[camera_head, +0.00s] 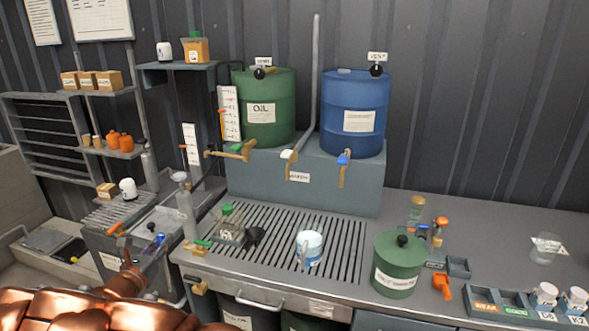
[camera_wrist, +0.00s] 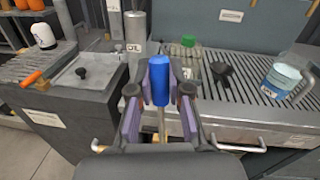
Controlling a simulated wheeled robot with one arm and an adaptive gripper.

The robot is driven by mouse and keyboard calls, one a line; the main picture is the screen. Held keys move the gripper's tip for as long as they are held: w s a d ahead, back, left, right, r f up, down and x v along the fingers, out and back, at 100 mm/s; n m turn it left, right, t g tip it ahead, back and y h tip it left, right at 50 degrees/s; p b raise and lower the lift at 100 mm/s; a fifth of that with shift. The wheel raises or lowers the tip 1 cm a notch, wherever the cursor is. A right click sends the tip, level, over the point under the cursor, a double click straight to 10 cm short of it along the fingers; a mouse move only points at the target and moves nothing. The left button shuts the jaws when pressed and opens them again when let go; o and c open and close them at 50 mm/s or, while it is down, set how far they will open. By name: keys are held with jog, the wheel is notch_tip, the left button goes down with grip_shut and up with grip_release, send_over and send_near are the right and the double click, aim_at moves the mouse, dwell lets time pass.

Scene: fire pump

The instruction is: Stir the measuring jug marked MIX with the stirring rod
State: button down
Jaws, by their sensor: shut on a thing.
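My gripper (camera_wrist: 160,90) is shut on the blue handle of the stirring rod (camera_wrist: 161,78). A thin pale shaft shows below the handle; its lower end is hidden. In the head view the blue handle (camera_head: 160,238) is small at the left, above my copper-coloured arm. A jug with pale blue contents (camera_head: 309,247) stands upright on the slatted grate, right of my gripper and apart from it.
A green-capped clear bottle (camera_head: 230,224) and a black object (camera_head: 254,236) stand on the grate (camera_head: 340,262) between my gripper and the jug. A green canister (camera_head: 398,266) stands right of the jug. Drum taps (camera_head: 290,156) overhang behind. A clear beaker (camera_head: 545,248) is far right.

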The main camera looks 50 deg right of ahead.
jog(key=s+d+r+m+g+h+b, duration=0.1)
jog(key=s+d+r+m+g, duration=0.3)
jog(key=s+d, duration=0.6)
jog(key=s+d+r+m+g+h+b, duration=0.1)
jog(key=s+d+r+g, duration=0.35)
jog(key=d, duration=0.95)
jog(key=s+d+r+m+g+h+b, duration=0.1)
jog(key=s+d+r+m+g, duration=0.15)
jog(key=s+d+r, duration=0.65)
jog(key=d+f+b, duration=0.1)
jog(key=f+b, duration=0.4)
jog(key=f, duration=0.5)
jog(key=d+f+b, duration=0.2)
jog(key=f+b, duration=0.3)
jog(key=f, duration=0.4)
jog(key=shift+s+d+f, duration=0.3)
jog(key=shift+s+f, duration=0.05)
jog(key=shift+m, duration=0.25)
